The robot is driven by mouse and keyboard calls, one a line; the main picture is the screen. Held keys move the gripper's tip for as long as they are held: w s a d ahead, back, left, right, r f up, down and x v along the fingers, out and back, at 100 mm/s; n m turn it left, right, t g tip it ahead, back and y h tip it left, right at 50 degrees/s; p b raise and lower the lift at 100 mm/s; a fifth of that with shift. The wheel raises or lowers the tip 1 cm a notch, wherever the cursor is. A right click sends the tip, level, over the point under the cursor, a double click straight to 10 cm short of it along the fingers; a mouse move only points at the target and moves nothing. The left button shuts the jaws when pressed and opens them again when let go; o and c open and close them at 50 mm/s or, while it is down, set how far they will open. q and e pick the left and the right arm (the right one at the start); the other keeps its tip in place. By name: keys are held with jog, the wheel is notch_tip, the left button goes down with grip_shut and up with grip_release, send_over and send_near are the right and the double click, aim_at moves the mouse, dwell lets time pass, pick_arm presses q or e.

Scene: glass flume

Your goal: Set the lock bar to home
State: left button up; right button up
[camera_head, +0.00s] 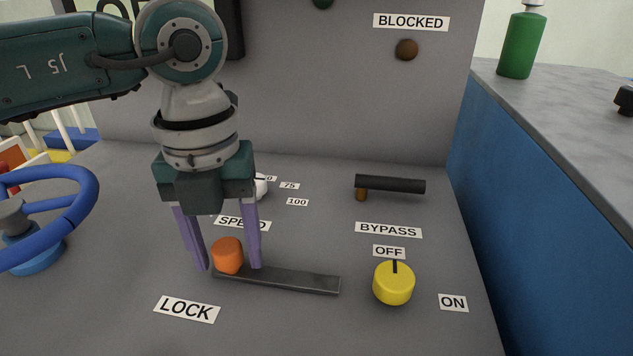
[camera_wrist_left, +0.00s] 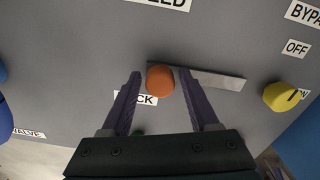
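The lock bar (camera_head: 290,281) is a flat dark bar on the grey panel, near the LOCK label (camera_head: 187,309). An orange knob (camera_head: 228,255) stands at its left end. My left gripper (camera_head: 229,269) points down with its two purple fingers on either side of the knob, open, with a gap visible on the left side. The left wrist view shows the orange knob (camera_wrist_left: 160,81) between the fingertips and the bar (camera_wrist_left: 218,81) running off to the right. No label reading home is visible. My right gripper is not in view.
A yellow dial (camera_head: 393,284) with OFF and ON labels sits right of the bar. A black BYPASS handle (camera_head: 390,184) is behind it. A white SPEED knob (camera_head: 261,186) is partly hidden behind my gripper. A blue handwheel (camera_head: 45,215) is at the left.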

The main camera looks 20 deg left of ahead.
pick_arm(q)
grip_shut()
dwell(1.1)
